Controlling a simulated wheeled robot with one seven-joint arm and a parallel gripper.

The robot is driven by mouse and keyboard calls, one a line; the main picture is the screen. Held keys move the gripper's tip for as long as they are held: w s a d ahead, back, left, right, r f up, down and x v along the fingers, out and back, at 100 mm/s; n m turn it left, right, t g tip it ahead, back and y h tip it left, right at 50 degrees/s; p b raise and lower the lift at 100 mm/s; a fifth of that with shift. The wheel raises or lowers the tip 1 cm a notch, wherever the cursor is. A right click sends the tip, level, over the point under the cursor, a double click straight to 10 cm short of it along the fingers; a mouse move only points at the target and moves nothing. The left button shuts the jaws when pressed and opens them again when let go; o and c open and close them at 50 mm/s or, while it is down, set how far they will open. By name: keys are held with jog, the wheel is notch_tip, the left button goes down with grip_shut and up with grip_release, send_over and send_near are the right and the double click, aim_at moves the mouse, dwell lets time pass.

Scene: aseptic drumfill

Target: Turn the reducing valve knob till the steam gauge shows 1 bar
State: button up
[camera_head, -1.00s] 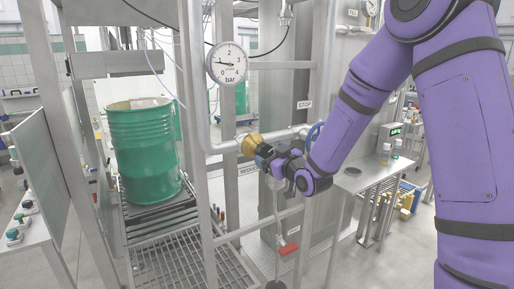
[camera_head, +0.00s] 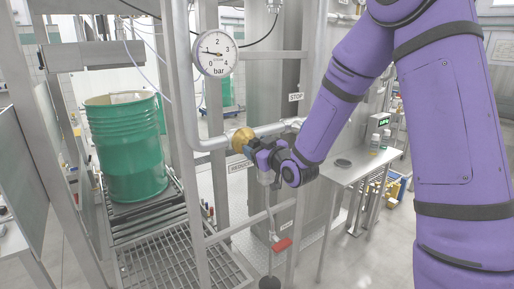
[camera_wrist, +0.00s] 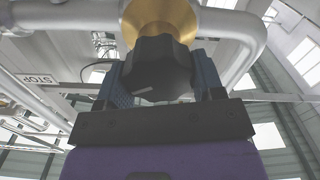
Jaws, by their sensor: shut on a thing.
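The steam gauge (camera_head: 215,53) is a round white dial marked 0 to 4 bar in the head view. Its thin dark needle points left, close to the 1; the exact reading is too small to tell. Below it, the brass reducing valve (camera_head: 243,138) sits on a silver pipe. In the wrist view, the dark faceted valve knob (camera_wrist: 160,70) stands in front of the brass body (camera_wrist: 165,18). My gripper (camera_wrist: 161,82) has one blue finger on each side of the knob and is shut on it. In the head view my gripper (camera_head: 251,149) hides most of the knob.
Silver pipes (camera_head: 215,143) and frame posts surround the valve closely. A green drum (camera_head: 126,150) stands on a roller conveyor at left. A red-handled lever (camera_head: 282,245) hangs below my gripper. A steel side table (camera_head: 358,170) with small bottles stands at right.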

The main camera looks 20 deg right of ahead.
jog(key=shift+m, duration=1.4)
jog(key=shift+d, duration=0.1)
jog(key=o, duration=0.9)
jog(key=shift+s, duration=0.1)
